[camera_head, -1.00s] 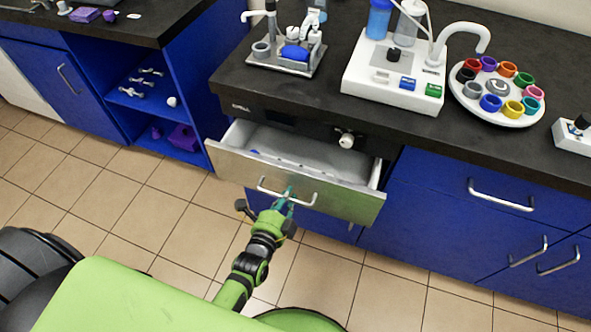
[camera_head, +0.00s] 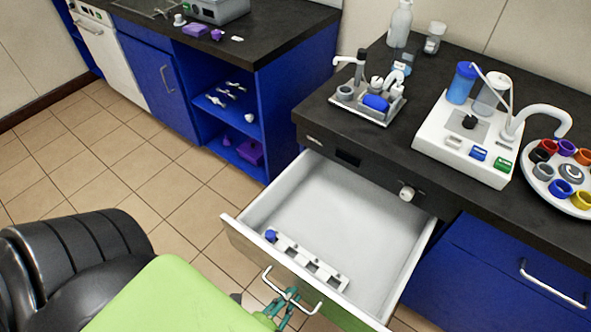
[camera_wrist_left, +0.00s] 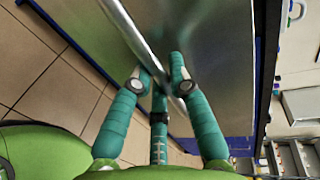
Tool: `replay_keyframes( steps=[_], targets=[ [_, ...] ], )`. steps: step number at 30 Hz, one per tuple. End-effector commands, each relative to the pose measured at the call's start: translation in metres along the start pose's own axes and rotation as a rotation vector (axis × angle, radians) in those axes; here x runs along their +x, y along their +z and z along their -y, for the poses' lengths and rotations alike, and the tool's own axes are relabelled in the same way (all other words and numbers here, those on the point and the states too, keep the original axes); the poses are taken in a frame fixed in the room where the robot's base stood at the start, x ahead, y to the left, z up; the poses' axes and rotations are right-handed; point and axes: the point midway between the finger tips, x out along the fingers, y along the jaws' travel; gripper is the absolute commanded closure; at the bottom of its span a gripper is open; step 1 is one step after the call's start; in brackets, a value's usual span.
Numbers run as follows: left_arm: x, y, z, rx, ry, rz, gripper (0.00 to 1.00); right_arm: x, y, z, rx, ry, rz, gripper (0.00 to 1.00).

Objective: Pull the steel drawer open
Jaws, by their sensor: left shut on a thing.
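The steel drawer (camera_head: 262,252) stands well open below the black bench top, with its white inside showing. Its bar handle (camera_head: 292,291) is on the steel front. My left gripper (camera_head: 290,296) is shut on the handle, with its teal fingers around the bar. In the left wrist view, my left gripper (camera_wrist_left: 161,82) has its fingers on both sides of the bright handle bar (camera_wrist_left: 130,32), close to the steel front (camera_wrist_left: 215,50). My right gripper is in neither view.
A white rack with a blue piece (camera_head: 305,262) lies in the drawer. The black bench (camera_head: 330,105) carries a metal stand (camera_head: 368,103), a white machine (camera_head: 465,140) and a plate of coloured cups (camera_head: 563,178). Blue cabinets (camera_head: 490,265) stand right; tiled floor (camera_head: 150,170) is clear at left.

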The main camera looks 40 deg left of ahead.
Motion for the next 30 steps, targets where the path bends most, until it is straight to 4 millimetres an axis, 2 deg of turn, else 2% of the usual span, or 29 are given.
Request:
replay_keyframes(
  steps=[15, 16, 17, 26, 30],
  targets=[
    [-0.0046, 0.0, -0.0008, -0.001, 0.0, 0.001, 1.0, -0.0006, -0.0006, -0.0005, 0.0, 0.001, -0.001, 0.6],
    [-0.0045, 0.0, -0.0008, -0.001, 0.0, 0.001, 0.7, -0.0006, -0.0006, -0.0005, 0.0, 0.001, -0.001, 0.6],
    [-0.0045, 0.0, -0.0008, -0.001, 0.0, 0.001, 0.58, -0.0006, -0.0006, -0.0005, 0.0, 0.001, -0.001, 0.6],
    [-0.0043, 0.0001, -0.0007, -0.001, -0.001, 0.001, 0.57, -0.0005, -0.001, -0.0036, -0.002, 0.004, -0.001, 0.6],
    [-0.0115, 0.0001, -0.0014, 0.0, 0.002, 0.001, 0.57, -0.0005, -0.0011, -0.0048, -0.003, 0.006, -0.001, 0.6]
  ],
)
